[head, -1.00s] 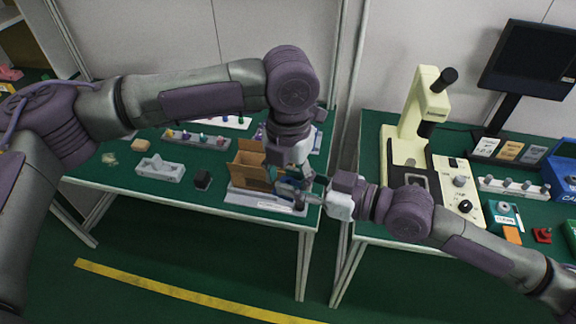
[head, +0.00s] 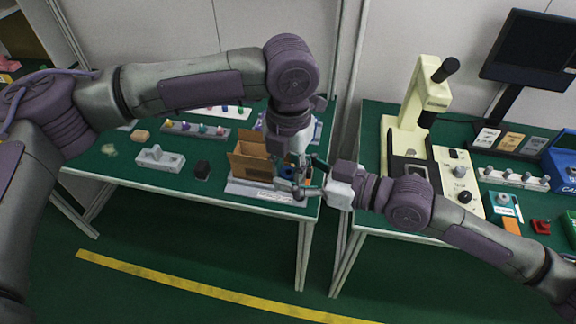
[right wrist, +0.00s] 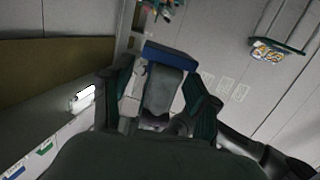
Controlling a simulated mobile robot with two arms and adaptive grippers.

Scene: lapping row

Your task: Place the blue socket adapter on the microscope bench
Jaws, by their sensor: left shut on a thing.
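My left gripper (head: 300,170) points down over the front right of the left table, shut on the blue socket adapter (head: 308,173), which is mostly hidden by the grippers. My right gripper (head: 318,190) reaches in from the right and meets it there. In the right wrist view, a blue-edged grey piece (right wrist: 165,65) lies between my right gripper's dark fingers (right wrist: 162,95); whether they press on it I cannot tell. The microscope bench (head: 371,140) is the green table at right, with a cream microscope (head: 423,100) on it.
An open cardboard box (head: 247,165) stands beside the grippers on a grey tray. The bench also holds a control box (head: 458,180), monitor (head: 530,48) and blue bin (head: 562,165). A gap separates the tables.

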